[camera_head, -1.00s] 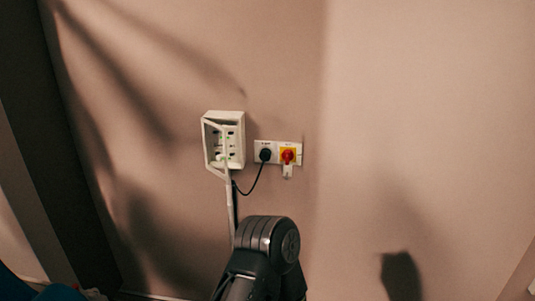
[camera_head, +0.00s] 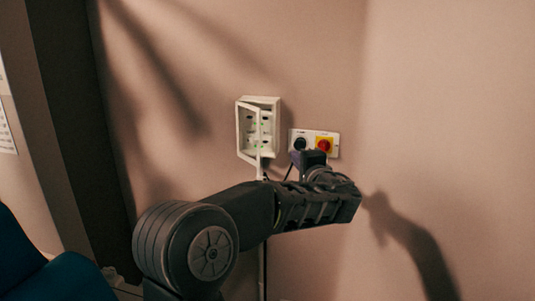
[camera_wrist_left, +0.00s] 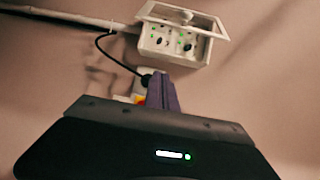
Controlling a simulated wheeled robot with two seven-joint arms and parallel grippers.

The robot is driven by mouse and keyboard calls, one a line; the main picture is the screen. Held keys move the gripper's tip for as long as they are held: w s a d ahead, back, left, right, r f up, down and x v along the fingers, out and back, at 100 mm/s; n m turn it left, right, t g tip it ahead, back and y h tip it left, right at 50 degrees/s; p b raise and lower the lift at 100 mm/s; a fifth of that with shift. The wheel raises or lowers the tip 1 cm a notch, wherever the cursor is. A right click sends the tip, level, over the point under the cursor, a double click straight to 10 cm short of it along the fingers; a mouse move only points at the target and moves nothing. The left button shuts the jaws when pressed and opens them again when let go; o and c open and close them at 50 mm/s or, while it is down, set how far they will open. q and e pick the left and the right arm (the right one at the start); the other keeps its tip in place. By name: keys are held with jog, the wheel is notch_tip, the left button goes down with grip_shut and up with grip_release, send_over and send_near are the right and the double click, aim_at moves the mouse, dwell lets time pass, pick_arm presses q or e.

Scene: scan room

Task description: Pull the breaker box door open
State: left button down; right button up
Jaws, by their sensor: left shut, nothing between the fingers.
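The white breaker box (camera_head: 273,103) is fixed to the wall in the middle of the head view. Its door (camera_head: 239,132), a pale frame with a see-through middle, stands ajar and swung out from the box. Breakers with small green marks show inside. In the left wrist view the box (camera_wrist_left: 168,45) and its door (camera_wrist_left: 205,33) are at the top, seen at a turned angle. My left gripper (camera_head: 308,157) has its purple fingers shut and empty, below and right of the box, apart from the door. The fingers also show in the wrist view (camera_wrist_left: 162,92). My right gripper is out of view.
A socket plate (camera_head: 334,148) with a black plug (camera_head: 300,144) and a red-and-yellow switch (camera_head: 323,146) is right of the box, partly behind my gripper. A black cord hangs from the plug. A blue chair (camera_head: 60,280) stands at lower left. Wall to the right is clear.

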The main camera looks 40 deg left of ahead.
pick_arm(q)
jog(key=shift+s+a+r+n+g+y, duration=0.25)
jog(key=shift+s+r+y, duration=0.1)
jog(key=shift+r, duration=0.1)
jog(key=shift+s+a+r+n+g+y, duration=0.1)
jog(key=shift+s+r+n+g+y, duration=0.05)
jog(key=shift+s+r+n+y, duration=0.2)
jog(key=shift+w, duration=0.1)
jog(key=a+p, duration=0.4)
jog(key=a, duration=0.5)
jog(key=shift+w+a, duration=0.25)
